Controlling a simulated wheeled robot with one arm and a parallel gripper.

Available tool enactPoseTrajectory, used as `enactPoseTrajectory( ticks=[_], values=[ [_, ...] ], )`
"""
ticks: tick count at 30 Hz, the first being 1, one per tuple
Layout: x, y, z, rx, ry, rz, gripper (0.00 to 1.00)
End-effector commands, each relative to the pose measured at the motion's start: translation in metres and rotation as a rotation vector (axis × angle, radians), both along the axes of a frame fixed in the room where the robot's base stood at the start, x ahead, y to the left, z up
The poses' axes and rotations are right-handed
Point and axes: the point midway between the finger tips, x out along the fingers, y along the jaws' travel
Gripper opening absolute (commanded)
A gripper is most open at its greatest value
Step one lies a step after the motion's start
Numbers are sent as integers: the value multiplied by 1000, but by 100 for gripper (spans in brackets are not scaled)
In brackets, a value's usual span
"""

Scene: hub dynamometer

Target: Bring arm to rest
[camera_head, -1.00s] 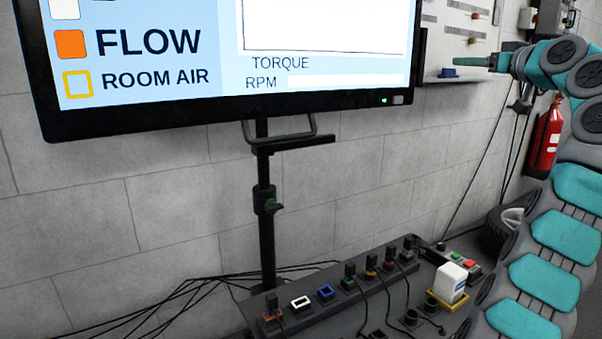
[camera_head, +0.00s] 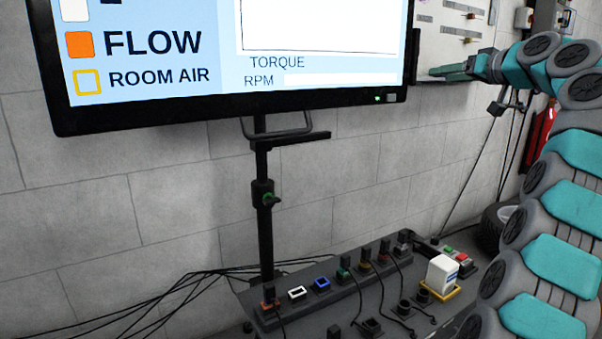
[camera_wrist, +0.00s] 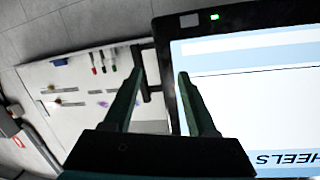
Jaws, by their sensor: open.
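My gripper (camera_wrist: 160,85) shows in the wrist view with its two dark green fingers spread apart and nothing between them. In the head view my teal and grey arm rises along the right side and bends left at the top. The gripper end (camera_head: 445,71) points left there, near the right edge of the monitor (camera_head: 230,112). In the wrist view the monitor (camera_wrist: 172,45) fills the right side, behind the right finger. I cannot tell how far the fingers are from it.
A grey console (camera_head: 345,312) with plugs, cables and a white block (camera_head: 442,272) in a yellow-edged socket stands below. A fire extinguisher (camera_head: 537,135) and a tyre (camera_head: 492,225) are at the right, partly behind my arm.

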Motion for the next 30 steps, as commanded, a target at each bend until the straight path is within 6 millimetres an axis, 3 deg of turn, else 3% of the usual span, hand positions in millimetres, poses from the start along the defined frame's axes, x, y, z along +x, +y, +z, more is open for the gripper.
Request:
enactPoseTrajectory(
  ticks=[8,14,21,26,30],
  values=[
    [-14,81,-51,84,253,90,57],
    [-47,142,-103,84,452,134,57],
    [-114,204,-178,28,692,158,57],
    [-174,233,-234,-38,851,155,57],
    [-234,245,-284,-107,984,136,57]
  ],
)
